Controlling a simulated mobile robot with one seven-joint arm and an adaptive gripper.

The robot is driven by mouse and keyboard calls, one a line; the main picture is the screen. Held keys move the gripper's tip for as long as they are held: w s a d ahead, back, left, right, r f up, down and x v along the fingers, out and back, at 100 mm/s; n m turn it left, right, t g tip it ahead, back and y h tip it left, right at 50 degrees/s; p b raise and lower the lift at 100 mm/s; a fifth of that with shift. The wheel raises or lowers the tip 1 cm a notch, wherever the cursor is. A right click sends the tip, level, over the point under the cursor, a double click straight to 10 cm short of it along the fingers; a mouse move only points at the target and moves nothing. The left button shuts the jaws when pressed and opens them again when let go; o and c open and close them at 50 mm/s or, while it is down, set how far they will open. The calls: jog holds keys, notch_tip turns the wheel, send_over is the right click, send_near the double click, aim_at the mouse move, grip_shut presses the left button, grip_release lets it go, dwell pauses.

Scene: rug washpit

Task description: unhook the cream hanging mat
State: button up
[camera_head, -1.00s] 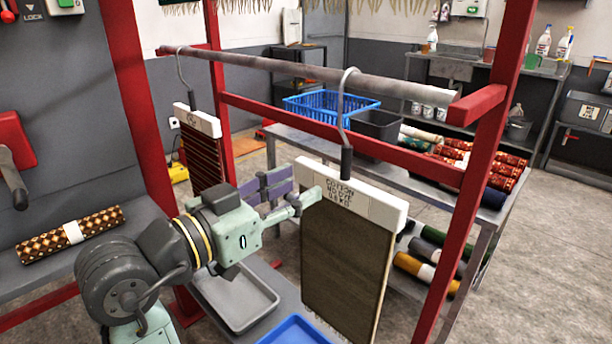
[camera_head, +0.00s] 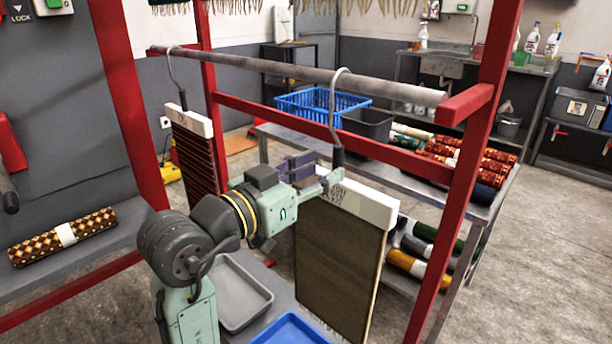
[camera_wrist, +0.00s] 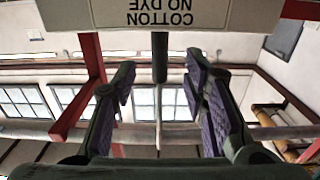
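The near hanging mat (camera_head: 335,265) has a brown-olive face under a cream-white top bar (camera_head: 372,208) with a printed label. Its grey hook (camera_head: 334,100) loops over the rail (camera_head: 290,73), with a black stem (camera_head: 338,157) above the bar. In the wrist view the label on the bar (camera_wrist: 222,14) reads "COTTON NO DYE" upside down. My gripper (camera_head: 322,172) is at the height of the stem and the top of the bar. Its purple-padded fingers stand apart in the wrist view (camera_wrist: 163,90), with the stem (camera_wrist: 160,57) showing between their lines. Contact cannot be told.
A red-brown striped mat (camera_head: 194,165) hangs farther left on the same rail. Red frame posts (camera_head: 470,150) stand around. A grey tray (camera_head: 240,292) and a blue tray (camera_head: 292,330) lie below. A bench with rolled rugs (camera_head: 480,165) and a blue basket (camera_head: 322,104) is behind.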

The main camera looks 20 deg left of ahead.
aim_at(338, 139)
jog(key=shift+x, duration=2.7)
grip_shut()
jog(key=shift+r, duration=0.1)
jog(key=shift+r+p, duration=1.7)
jog(key=shift+r, duration=0.5)
